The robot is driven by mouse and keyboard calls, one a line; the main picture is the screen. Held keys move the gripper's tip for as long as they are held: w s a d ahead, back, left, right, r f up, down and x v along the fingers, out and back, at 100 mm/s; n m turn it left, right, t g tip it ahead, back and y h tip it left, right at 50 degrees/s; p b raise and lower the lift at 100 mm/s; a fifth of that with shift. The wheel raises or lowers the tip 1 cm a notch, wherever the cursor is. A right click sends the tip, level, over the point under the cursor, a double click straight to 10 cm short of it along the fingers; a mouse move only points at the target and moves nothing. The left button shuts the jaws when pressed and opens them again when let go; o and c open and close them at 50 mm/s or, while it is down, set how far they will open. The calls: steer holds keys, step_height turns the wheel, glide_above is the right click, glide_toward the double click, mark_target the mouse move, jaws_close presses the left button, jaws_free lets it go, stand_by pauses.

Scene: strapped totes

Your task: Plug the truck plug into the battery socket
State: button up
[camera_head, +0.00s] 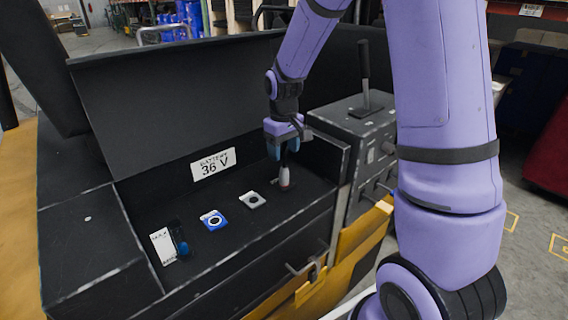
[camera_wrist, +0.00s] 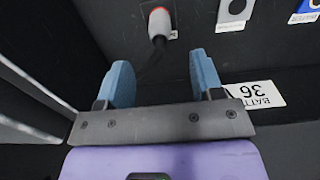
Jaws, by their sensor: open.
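A pale grey plug (camera_head: 284,177) with a red ring at its lower end stands roughly upright at the right end of the recessed black deck. It also shows in the wrist view (camera_wrist: 158,22), with a dark cable running from it back between my fingers. My gripper (camera_head: 280,153) is open, fingers down, just above the plug; in the wrist view my fingers (camera_wrist: 160,62) are apart with the plug beyond their tips. To the plug's left are a grey-plated socket (camera_head: 252,200) and a blue-plated socket (camera_head: 213,220). I cannot tell what the plug's end sits in.
A "BATTERY 36 V" label (camera_head: 212,163) is on the recess's back wall. A white tag (camera_head: 163,246) with a small blue part (camera_head: 183,248) is at the left end. A raised black lid (camera_head: 180,100) stands behind. A lever box (camera_head: 362,125) is close on the right.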

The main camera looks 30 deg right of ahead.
steer(key=shift+r, duration=1.45)
